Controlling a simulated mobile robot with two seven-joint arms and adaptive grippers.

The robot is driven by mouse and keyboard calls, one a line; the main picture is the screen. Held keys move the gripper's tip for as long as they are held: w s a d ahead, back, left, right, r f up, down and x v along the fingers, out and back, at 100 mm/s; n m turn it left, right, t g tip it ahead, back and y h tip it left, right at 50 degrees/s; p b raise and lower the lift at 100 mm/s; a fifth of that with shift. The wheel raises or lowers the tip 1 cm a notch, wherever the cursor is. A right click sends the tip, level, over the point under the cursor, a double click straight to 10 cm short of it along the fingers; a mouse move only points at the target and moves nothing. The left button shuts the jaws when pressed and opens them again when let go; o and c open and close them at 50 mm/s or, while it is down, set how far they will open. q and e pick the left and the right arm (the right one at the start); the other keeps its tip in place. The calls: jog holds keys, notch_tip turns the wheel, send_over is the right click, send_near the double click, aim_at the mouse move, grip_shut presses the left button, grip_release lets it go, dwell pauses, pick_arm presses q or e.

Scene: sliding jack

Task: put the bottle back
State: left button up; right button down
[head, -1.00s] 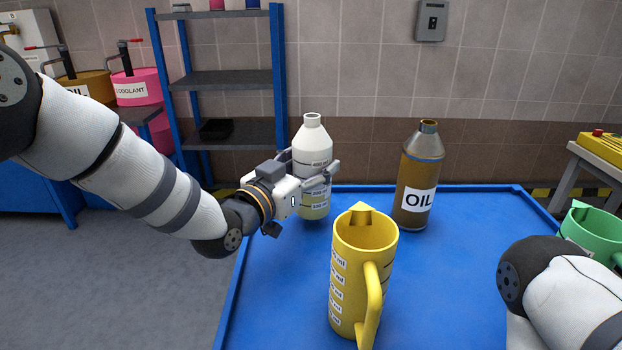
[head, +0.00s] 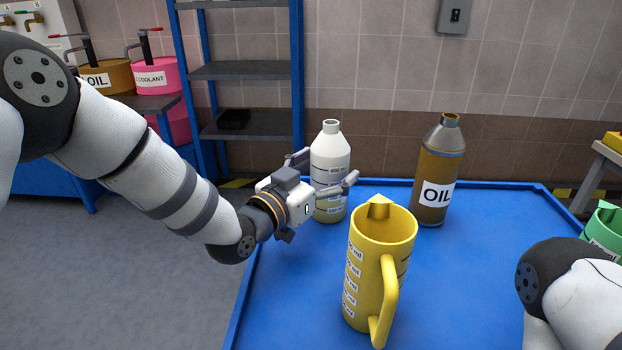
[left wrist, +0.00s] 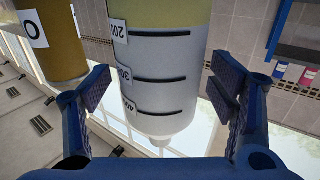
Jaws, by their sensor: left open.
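The bottle (head: 330,160) is white, with volume marks and yellowish liquid in its lower part. It stands upright at the back left of the blue table (head: 470,270); whether its base rests fully is hard to tell. My left gripper (head: 325,178) is open around it, one finger on each side. In the left wrist view the bottle (left wrist: 160,65) appears upside down between the fingers (left wrist: 160,100), with small gaps to both pads. My right gripper is out of view; only part of my right arm shows at the lower right.
A yellow measuring jug (head: 372,270) stands in front of the bottle. A brown oil bottle (head: 438,170) stands to its right, and a green jug (head: 605,230) at the right edge. A blue-framed shelf (head: 245,72) stands behind. The table's middle right is clear.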

pick_arm(q)
jog(key=p+v, duration=0.1)
jog(key=v, duration=1)
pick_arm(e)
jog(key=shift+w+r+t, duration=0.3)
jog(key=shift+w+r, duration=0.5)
pick_arm(q)
jog(key=shift+a, duration=0.1)
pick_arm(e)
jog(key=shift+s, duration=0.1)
